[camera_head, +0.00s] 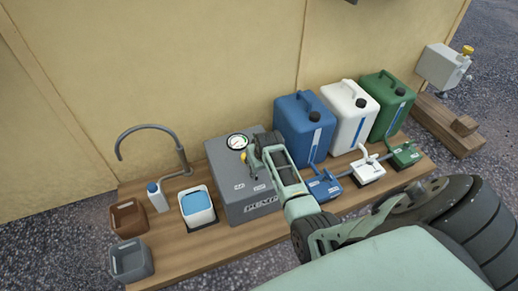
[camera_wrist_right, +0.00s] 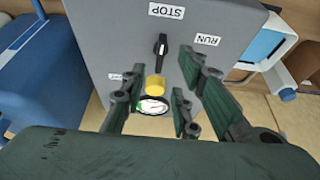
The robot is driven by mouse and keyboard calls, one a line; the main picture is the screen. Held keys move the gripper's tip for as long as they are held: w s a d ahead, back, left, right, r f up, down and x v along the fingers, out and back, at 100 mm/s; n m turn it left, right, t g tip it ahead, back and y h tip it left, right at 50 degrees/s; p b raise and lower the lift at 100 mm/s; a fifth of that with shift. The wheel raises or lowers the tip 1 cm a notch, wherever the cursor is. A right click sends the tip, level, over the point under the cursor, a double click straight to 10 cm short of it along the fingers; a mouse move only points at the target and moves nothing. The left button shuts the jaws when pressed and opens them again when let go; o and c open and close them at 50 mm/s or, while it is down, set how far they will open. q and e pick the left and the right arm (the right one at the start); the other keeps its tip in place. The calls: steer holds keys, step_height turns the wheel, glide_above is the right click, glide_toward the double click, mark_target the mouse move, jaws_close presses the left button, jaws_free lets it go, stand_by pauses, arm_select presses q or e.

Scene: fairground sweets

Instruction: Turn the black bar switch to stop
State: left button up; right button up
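The black bar switch (camera_wrist_right: 161,45) is on the top face of the grey box (camera_wrist_right: 110,30) in the right wrist view. Its bar lies nearly in line with the STOP label (camera_wrist_right: 166,11); the RUN label (camera_wrist_right: 207,39) is off to the right. I cannot tell exactly which end is its pointer. My right gripper (camera_wrist_right: 158,85) is open and empty, its fingers spread over the box near the switch, apparently apart from it. In the head view the right gripper (camera_head: 258,150) is over the grey box (camera_head: 232,190) and the switch cannot be made out. My left gripper is not in view.
A yellow knob (camera_wrist_right: 154,86) and a round gauge (camera_wrist_right: 152,104) are close to the switch, between the fingers. Blue (camera_head: 304,128), white (camera_head: 350,115) and green (camera_head: 388,100) canisters stand right of the box. A curved tap (camera_head: 150,128) and a tub (camera_head: 197,207) stand left.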

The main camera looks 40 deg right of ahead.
steer(key=v, duration=0.5)
steer(key=shift+s+r, duration=0.1)
stand_by(0.4)
